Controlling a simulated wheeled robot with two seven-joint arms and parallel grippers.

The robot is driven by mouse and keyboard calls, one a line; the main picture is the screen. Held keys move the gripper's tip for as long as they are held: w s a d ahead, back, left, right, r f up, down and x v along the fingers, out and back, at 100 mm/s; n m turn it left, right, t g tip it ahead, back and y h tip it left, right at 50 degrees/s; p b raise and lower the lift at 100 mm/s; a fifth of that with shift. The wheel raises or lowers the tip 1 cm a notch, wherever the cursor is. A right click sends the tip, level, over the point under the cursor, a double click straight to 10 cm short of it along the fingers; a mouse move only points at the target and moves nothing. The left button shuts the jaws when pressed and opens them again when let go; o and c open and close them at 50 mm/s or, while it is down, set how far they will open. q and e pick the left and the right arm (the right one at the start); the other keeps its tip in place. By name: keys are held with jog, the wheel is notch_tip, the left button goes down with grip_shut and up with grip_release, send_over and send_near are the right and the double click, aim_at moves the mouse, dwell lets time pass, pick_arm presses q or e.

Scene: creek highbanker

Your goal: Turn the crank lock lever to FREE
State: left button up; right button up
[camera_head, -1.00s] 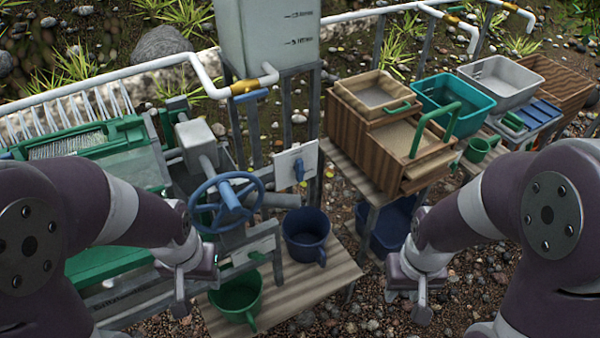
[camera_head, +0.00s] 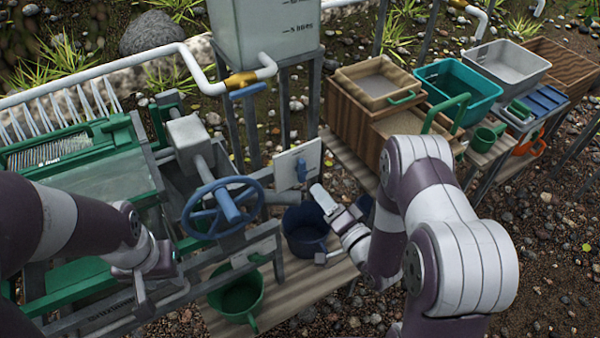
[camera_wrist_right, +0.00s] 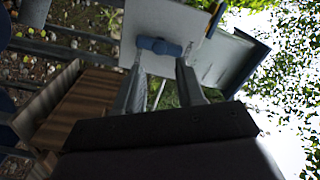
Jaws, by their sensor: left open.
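A blue lever (camera_head: 301,170) stands upright on a white plate (camera_head: 286,165) beside the blue handwheel (camera_head: 222,207); I take it for the crank lock lever, but no label is readable. In the right wrist view the blue lever (camera_wrist_right: 160,46) lies across the picture on its pale plate (camera_wrist_right: 195,30), just beyond my fingertips. My right gripper (camera_wrist_right: 159,68) is open, its fingers apart and nothing held; I cannot tell whether they touch the lever. In the head view it is below and right of the plate. My left gripper (camera_head: 150,285) is open, left of the handwheel and lower.
A dark blue bucket (camera_head: 305,240) and a green bucket (camera_head: 238,298) stand on the low wooden shelf. A wooden box (camera_head: 350,125) and a teal tub (camera_head: 450,90) are at right. A grey tank (camera_head: 262,35) rises behind the plate, with white pipe running left.

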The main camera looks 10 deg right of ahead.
aim_at(303, 173)
pick_arm(q)
notch_tip(303, 173, down, 5)
jog(key=b, duration=0.4)
jog(key=shift+r, duration=0.1)
pick_arm(e)
jog(key=w+a+n, duration=0.1)
jog(key=w+n, duration=0.1)
jog(key=n, duration=0.2)
jog(key=w+a+n, duration=0.1)
jog(key=w+n, duration=0.2)
jog(key=n, duration=0.1)
jog(key=w+n, duration=0.2)
jog(key=n, duration=0.2)
jog(key=shift+w+a+n, duration=0.3)
jog(key=shift+a+n, duration=0.1)
